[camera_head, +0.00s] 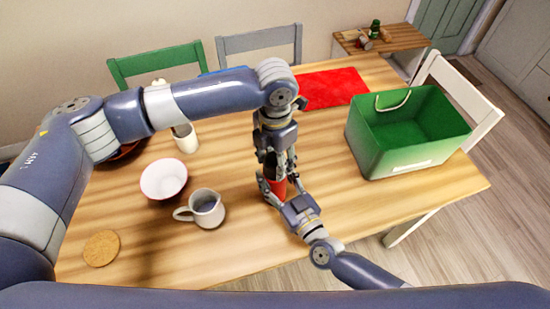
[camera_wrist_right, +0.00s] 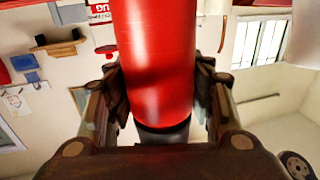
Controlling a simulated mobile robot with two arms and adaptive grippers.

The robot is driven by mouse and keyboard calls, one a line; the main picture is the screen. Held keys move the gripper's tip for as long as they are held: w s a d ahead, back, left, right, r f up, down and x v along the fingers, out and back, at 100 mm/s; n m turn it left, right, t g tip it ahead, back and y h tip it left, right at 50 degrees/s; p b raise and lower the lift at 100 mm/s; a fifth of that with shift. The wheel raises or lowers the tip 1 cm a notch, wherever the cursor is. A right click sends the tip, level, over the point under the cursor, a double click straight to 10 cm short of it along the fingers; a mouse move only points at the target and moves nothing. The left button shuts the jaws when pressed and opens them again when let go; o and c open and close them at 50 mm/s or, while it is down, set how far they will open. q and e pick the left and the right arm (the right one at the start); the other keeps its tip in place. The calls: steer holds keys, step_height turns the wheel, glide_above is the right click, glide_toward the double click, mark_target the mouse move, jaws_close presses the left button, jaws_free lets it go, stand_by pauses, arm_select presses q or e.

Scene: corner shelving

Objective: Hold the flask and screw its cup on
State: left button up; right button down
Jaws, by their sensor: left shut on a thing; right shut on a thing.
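My right gripper (camera_head: 277,184) is shut around the red body, one finger on each side (camera_wrist_right: 160,88). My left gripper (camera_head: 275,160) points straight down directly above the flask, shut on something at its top. I take this to be the cup, but the fingers mostly hide it, so I cannot tell whether it touches the flask.
A green crate (camera_head: 368,152) stands at the right and a red mat (camera_head: 335,87) lies behind. Bare wood separates flask and crate.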

arm_select(q)
steer(key=shift+m, duration=1.1)
steer(key=o, duration=1)
steer(key=shift+r, duration=0.1)
steer(key=shift+r, duration=2.15)
